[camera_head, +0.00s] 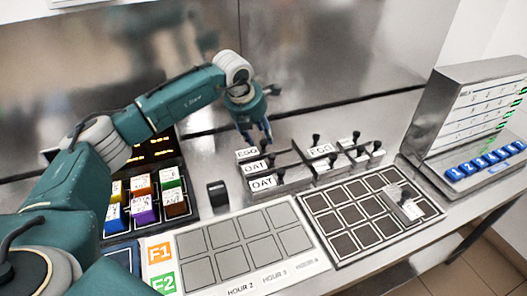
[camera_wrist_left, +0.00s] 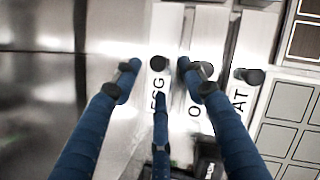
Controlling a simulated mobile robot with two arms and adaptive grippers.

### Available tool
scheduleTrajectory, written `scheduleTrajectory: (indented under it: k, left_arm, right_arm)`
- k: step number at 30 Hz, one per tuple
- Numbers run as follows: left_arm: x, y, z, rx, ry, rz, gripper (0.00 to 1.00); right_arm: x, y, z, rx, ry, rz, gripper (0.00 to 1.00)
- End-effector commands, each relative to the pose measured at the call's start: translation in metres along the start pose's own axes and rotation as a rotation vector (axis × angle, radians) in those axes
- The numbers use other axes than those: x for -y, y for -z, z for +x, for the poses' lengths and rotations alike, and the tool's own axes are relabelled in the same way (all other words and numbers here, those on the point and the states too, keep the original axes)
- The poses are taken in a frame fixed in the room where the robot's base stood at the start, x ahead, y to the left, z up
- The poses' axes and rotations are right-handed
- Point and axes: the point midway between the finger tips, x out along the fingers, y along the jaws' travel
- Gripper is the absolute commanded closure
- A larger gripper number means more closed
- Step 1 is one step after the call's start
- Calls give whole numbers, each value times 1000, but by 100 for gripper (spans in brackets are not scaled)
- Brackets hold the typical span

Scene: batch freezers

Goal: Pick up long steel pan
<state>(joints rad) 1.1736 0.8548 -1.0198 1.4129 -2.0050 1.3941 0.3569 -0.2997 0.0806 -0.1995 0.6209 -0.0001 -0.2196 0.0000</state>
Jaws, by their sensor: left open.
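Several narrow steel pans with black knobs and printed labels sit side by side on the steel counter. The rearmost long one on the left, labelled EGG (camera_head: 247,154), lies just below my left gripper (camera_head: 256,138). In the left wrist view my left gripper (camera_wrist_left: 158,72) is open, with its blue fingers spread on either side of the black knob of the EGG pan (camera_wrist_left: 157,95). I cannot tell whether the fingers touch it. Two OAT pans (camera_head: 262,184) lie in front of it, and the nearer OAT label also shows in the left wrist view (camera_wrist_left: 240,100). My right gripper is not in view.
A grey grid board (camera_head: 178,246) and a dark grid board (camera_head: 335,240) lie in front of the pans. Coloured blocks (camera_head: 143,210) stand in a black rack at left. A steel machine with blue buttons (camera_head: 480,165) stands at right. A steel wall rises behind.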

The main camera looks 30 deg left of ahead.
Motion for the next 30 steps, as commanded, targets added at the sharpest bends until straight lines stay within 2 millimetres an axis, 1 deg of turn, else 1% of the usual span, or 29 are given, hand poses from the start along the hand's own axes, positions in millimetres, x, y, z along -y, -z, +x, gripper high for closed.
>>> scheduleTrajectory:
  k: [1,3,7,10,16,17,18,20,21,23,30]
  left_arm:
    - [0,-1,6,-4,0,-1,58]
    - [0,-2,17,-5,1,0,58]
    - [-1,-2,34,-4,1,0,58]
    - [-1,-2,40,-2,0,0,58]
    - [-2,-2,41,-1,0,1,58]
    - [-1,-2,41,-1,0,1,62]
    - [-1,-2,41,-1,0,1,70]
    - [-1,-2,41,-1,0,1,82]
    - [-1,-2,41,-1,0,1,90]
    - [-1,-2,41,-1,0,0,100]
    - [-1,-2,40,0,0,1,100]
  right_arm:
    - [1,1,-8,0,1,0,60]
    - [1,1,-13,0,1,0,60]
    - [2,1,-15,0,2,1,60]
    - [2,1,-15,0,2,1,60]
    - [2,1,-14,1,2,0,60]
    - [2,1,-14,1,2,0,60]
    - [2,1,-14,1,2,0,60]
    - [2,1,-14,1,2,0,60]
    - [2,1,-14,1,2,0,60]
    - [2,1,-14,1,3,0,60]
    - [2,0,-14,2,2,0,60]
